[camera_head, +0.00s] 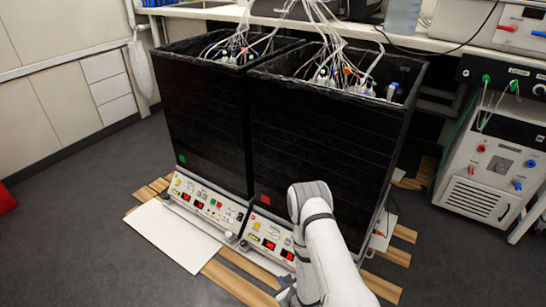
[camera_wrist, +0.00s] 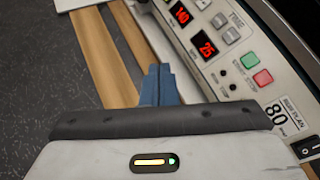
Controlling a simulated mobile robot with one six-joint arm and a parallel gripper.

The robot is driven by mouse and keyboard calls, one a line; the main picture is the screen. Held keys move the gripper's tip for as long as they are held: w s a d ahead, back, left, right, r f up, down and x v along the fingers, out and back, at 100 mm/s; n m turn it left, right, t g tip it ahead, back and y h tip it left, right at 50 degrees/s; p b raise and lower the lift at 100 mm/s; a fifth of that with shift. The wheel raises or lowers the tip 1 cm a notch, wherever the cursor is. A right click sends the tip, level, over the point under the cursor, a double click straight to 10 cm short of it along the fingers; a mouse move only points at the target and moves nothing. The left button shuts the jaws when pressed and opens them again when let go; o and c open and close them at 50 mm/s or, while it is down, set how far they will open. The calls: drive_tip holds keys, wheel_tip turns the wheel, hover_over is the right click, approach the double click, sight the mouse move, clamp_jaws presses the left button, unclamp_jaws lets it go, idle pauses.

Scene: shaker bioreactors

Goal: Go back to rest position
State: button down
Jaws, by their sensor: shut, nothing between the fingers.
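My gripper shows in the wrist view, its blue fingers (camera_wrist: 159,84) together and empty. They are over the wooden slats (camera_wrist: 105,60), beside the control panel (camera_wrist: 235,50) of a shaker bioreactor. That panel has red displays reading 140 and 25, a green and a red button, and a rocker switch at the right edge. In the head view my arm reaches in from the bottom toward the right black bioreactor (camera_head: 320,150) and covers part of its panel.
A white board (camera_head: 170,235) lies on wooden slats (camera_head: 235,283) in front of the bioreactors. Tubes and cables rise from their open tops. A white machine (camera_head: 490,165) stands at the right, under a bench. Dark floor (camera_head: 80,230) is clear at the left.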

drive_tip(key=w+d+r+n+g+h+p, duration=0.1)
drive_tip(key=w+d+r+n+p, duration=0.2)
drive_tip(key=r, duration=0.9)
drive_tip(key=w+r+n+g+h+p, duration=0.1)
drive_tip(key=w+r+n+p, duration=0.3)
drive_tip(key=r, duration=0.8)
drive_tip(key=w+d+r+n+g+h+p, duration=0.15)
drive_tip(key=r+n+p, duration=0.35)
drive_tip(key=r, duration=0.6)
drive_tip(key=s+d+r+n+p, duration=0.2)
drive_tip(key=r+p, duration=0.1)
drive_tip(key=r, duration=0.6)
drive_tip(key=s+d+r+n+p, duration=0.2)
drive_tip(key=r+p, duration=0.2)
drive_tip(key=r, duration=0.5)
drive_tip(key=s+d+r+n+g+p, duration=0.1)
drive_tip(key=s+r+n+p, duration=0.5)
drive_tip(key=s+r, duration=0.6)
drive_tip(key=s+d+r+n+g+h+p, duration=0.1)
drive_tip(key=s+r+n+g+p, duration=0.2)
drive_tip(key=s+r, duration=0.9)
wheel_tip(320, 180, up, 4)
drive_tip(key=n+p, duration=0.2)
drive_tip(key=n, duration=0.1)
drive_tip(key=shift+d+r+p, duration=0.2)
drive_tip(key=shift+d+p, duration=0.2)
drive_tip(key=shift+g, duration=0.25)
